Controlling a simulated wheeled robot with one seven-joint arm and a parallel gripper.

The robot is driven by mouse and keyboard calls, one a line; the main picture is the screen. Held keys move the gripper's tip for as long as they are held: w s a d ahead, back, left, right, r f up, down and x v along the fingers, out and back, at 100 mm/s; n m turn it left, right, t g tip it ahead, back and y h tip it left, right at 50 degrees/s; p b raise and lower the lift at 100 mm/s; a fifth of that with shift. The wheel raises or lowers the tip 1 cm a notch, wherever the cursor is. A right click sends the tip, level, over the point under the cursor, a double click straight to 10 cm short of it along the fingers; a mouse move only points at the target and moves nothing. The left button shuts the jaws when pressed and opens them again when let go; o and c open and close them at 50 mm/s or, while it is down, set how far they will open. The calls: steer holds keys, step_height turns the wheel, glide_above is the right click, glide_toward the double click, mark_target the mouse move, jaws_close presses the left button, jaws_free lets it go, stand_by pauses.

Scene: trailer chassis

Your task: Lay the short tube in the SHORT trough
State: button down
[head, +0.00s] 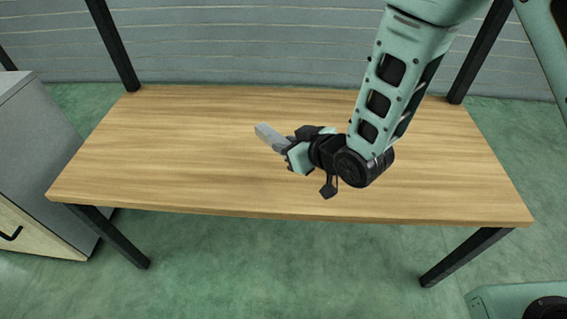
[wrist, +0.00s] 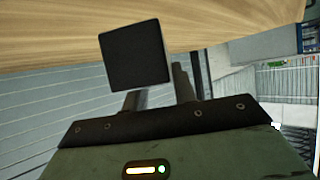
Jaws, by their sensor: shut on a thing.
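My gripper (head: 291,147) is shut on a grey, square-sided tube (head: 267,135) and holds it over the middle of the wooden table. The tube sticks out to the upper left of the jaws in the head view, and the jaws hide its other part. In the wrist view a dark square end of the tube (wrist: 135,54) faces the camera, at the fingers of my gripper (wrist: 158,93). Its exact height above the table is hard to tell. No SHORT trough shows in either view.
The wooden table (head: 180,150) is bare in what shows, with free room left of my gripper and to the right; my arm hides part of its back right. A grey cabinet (head: 40,130) stands on the left. Dark posts rise behind the table.

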steer(key=shift+f+b, duration=0.6)
steer(key=shift+f, duration=2.2)
steer(key=shift+f, duration=0.15)
steer(key=c, duration=1.1)
jaws_free()
